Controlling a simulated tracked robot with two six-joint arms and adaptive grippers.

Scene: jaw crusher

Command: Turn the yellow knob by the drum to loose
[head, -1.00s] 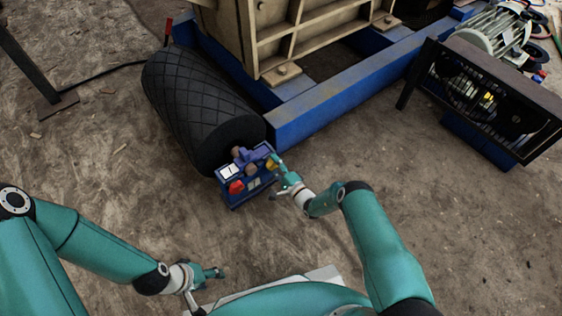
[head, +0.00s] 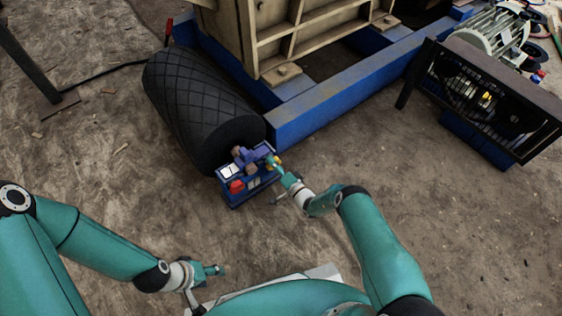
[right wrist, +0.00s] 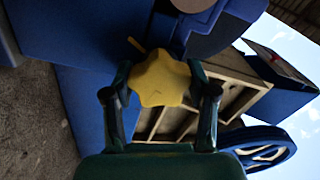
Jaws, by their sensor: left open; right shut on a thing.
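The yellow knob (right wrist: 160,80) is a lobed, star-shaped knob in the middle of the right wrist view. It also shows small in the head view (head: 274,161), at the right side of the blue bracket (head: 247,187) by the black drum (head: 203,107). My right gripper (right wrist: 163,92) has a finger on each side of the knob and is shut on it. In the head view my right gripper (head: 278,168) partly covers the knob. My left gripper (head: 216,271) is open and empty, low over the ground, away from the bracket.
A red knob (head: 237,186) sits on the bracket's left side. A caged black guard (head: 488,98) stands at the right. Bare dirt lies between the bracket and me.

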